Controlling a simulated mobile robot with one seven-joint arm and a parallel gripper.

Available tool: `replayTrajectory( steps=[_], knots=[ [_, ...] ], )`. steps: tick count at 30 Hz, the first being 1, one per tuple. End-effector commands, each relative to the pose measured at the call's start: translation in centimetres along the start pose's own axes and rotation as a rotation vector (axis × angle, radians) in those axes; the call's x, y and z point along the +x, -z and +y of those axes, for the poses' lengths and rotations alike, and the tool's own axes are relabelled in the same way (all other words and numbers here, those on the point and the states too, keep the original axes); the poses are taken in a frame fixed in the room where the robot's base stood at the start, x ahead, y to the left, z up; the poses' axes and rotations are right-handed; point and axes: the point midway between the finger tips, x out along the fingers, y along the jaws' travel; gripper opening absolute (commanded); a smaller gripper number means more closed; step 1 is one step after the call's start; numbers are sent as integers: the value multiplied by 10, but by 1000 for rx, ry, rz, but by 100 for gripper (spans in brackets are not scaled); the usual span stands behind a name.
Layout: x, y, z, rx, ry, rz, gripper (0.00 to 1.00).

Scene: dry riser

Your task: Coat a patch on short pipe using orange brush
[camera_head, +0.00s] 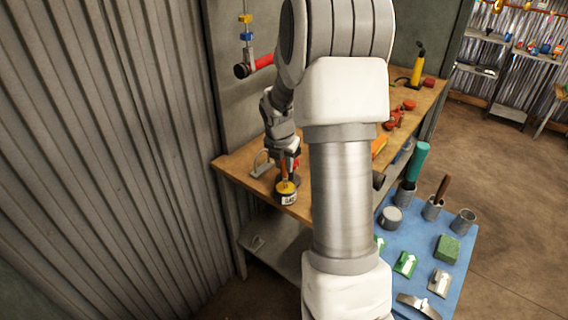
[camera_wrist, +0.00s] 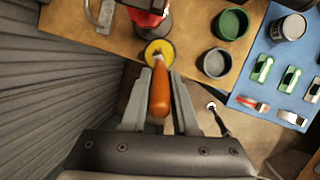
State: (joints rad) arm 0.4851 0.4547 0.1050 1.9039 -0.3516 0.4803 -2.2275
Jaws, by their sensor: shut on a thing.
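My gripper (camera_head: 284,158) is over the near left corner of the wooden bench, pointing down. In the wrist view my gripper (camera_wrist: 160,98) is shut on the orange handle of the brush (camera_wrist: 159,92). The brush's far end is at the yellow-topped pot (camera_wrist: 159,51); I cannot tell whether the bristles are inside it. The pot (camera_head: 287,193) stands near the bench's front edge with a white label. A red pipe with a dark end (camera_head: 252,67) is on the wall. A red piece (camera_wrist: 146,6) stands just beyond the pot; I cannot tell which is the short pipe.
The wooden bench (camera_head: 233,168) also bears a metal bracket (camera_head: 261,165), red fittings (camera_head: 399,112) and a yellow pump-like tool (camera_head: 417,68). A blue-topped table (camera_head: 421,231) at right holds cups, tools and several tags. Corrugated wall (camera_head: 100,150) bounds the left. Floor at right is clear.

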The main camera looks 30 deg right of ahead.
Motion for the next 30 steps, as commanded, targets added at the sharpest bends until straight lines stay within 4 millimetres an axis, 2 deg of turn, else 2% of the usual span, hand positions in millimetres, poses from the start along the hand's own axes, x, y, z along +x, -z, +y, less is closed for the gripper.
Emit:
replayTrajectory(
  steps=[5, 30],
  knots=[
    [-2, 1, 0, 0, 3, 4, 0],
    [-65, -23, 6, 0, 1, 1, 0]
  ],
)
